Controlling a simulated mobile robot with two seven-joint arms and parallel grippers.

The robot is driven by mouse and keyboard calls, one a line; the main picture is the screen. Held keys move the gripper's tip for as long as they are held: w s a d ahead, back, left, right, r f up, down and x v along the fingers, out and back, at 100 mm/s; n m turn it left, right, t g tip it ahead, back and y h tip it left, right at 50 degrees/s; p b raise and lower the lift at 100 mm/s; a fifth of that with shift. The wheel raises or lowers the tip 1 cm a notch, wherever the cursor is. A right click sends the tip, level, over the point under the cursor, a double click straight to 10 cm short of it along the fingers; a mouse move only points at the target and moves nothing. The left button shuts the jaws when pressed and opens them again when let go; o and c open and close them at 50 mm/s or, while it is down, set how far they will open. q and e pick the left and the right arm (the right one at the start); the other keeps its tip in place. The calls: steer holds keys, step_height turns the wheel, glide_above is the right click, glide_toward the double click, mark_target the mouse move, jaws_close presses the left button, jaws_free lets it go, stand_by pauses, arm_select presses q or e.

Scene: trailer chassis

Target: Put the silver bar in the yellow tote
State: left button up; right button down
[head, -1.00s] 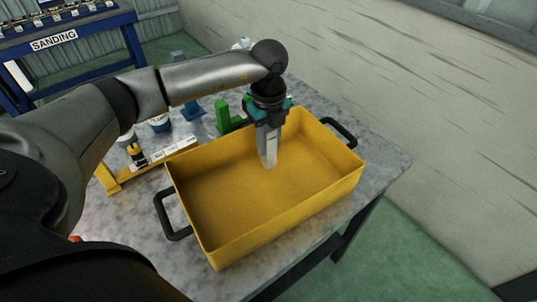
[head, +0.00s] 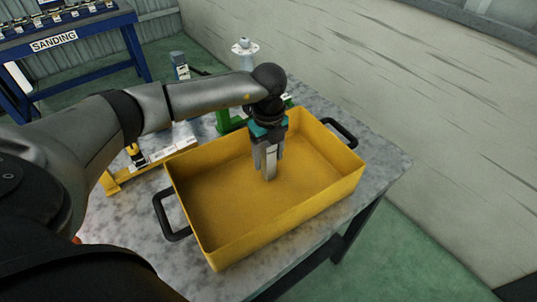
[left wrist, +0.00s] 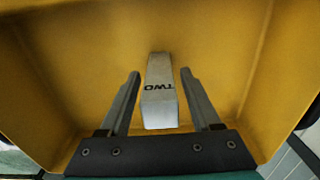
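The yellow tote (head: 195,235) sits on the grey table with its open top facing up. The silver bar (head: 270,168) is inside the tote, near its far wall, with its long side roughly upright. My left gripper (head: 269,162) points down into the tote and is open around the bar. In the left wrist view the bar (left wrist: 159,92), marked "TWO", lies between the two fingers (left wrist: 160,72) with a gap on each side. Whether the bar's lower end touches the tote floor is hard to tell. My right gripper is not in view.
A yellow stand (head: 150,165) with white labels is left of the tote. A green holder (head: 228,120) stands behind it, partly hidden by my arm. Black handles (head: 170,218) stick out from the tote's ends. A blue sanding bench (head: 60,50) is far left.

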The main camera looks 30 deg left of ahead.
arm_select(q)
step_height(320, 180, up, 12)
steer(key=shift+r+p, duration=0.2)
steer(key=shift+p, duration=0.35)
stand_by(0.3)
